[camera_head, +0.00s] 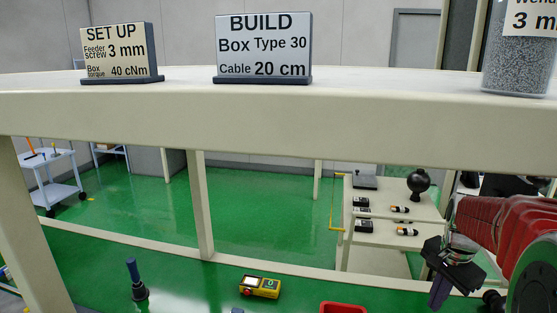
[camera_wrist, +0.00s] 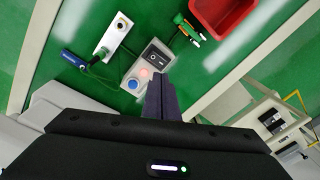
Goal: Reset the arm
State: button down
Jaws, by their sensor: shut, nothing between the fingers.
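My gripper (camera_head: 440,288) shows at the lower right of the head view, at the end of my red arm (camera_head: 495,225). Its dark fingers are shut together and hold nothing. In the wrist view the shut fingers (camera_wrist: 161,97) point up the picture, in front of a grey switch box (camera_wrist: 147,78) with an orange-red and a blue button. They overlap the box in the picture; I cannot tell how far apart they are.
A shelf (camera_head: 280,115) with a BUILD sign (camera_head: 263,45), a SET UP sign (camera_head: 118,52) and a granule jar (camera_head: 520,62) crosses the head view. Below are a yellow device (camera_head: 260,286) and a red bin (camera_head: 343,308). The bin also shows in the wrist view (camera_wrist: 222,14).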

jog(key=s+a+r+n+t, duration=0.2)
jog(key=s+a+r+n, duration=0.1)
jog(key=s+a+n, duration=0.4)
jog(key=s+a+r+n+t, duration=0.2)
jog(key=s+a+n, duration=0.5)
jog(key=s+a, duration=0.4)
jog(key=a+r, duration=0.1)
jog(key=a, duration=0.3)
jog(key=shift+s, duration=0.15)
jog(key=shift+d+r, duration=0.1)
